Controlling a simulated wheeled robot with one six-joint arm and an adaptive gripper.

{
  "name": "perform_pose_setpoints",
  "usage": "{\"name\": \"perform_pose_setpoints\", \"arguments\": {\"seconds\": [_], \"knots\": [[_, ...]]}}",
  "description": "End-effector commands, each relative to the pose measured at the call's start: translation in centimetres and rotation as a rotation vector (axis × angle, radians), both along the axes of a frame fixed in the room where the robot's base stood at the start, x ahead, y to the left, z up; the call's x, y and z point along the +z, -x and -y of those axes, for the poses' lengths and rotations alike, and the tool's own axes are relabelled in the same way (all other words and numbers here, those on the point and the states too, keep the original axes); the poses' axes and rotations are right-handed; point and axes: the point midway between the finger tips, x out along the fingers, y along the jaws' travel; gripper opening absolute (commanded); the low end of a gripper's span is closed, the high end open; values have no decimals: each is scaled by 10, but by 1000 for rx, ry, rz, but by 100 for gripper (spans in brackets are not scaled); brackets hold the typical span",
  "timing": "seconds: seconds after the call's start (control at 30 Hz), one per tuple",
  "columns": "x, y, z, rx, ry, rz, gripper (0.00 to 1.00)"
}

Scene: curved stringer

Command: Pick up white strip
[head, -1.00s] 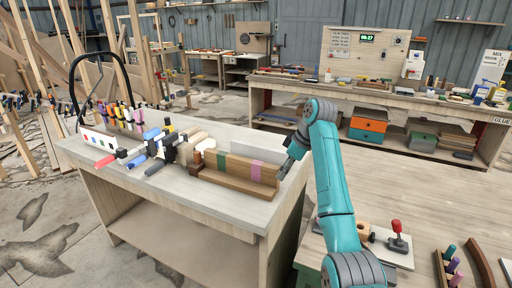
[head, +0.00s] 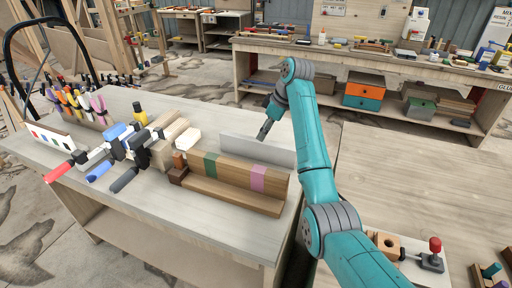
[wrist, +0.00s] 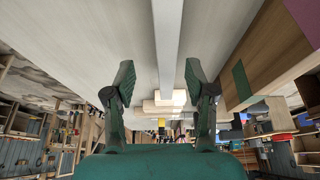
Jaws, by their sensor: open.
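The white strip (head: 252,149) stands on its long edge on the workbench top in the head view, behind a wooden strip with green and pink bands (head: 222,169). In the wrist view the white strip (wrist: 168,45) runs lengthwise from the top edge towards the middle. My gripper (head: 263,131) is just above the strip in the head view. In the wrist view my gripper (wrist: 158,76) is open, its two fingers on either side of the strip's line. I cannot tell the height of the fingertips over the strip.
Several clamps (head: 125,145) and wooden blocks (head: 170,140) crowd the bench left of the strips. A lower wooden ledge (head: 230,195) lies in front of the banded strip. The bench top behind the white strip is clear. A second table (head: 400,185) is at the right.

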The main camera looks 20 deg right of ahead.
Motion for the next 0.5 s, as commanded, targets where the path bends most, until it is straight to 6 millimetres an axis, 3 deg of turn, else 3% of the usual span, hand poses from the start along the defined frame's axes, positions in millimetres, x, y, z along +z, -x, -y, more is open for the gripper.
{"name": "perform_pose_setpoints", "arguments": {"seconds": [0.13,0.5], "knots": [[-21,-4,-8,2,-1,-1,55],[-50,-8,-23,1,0,-3,55]]}}
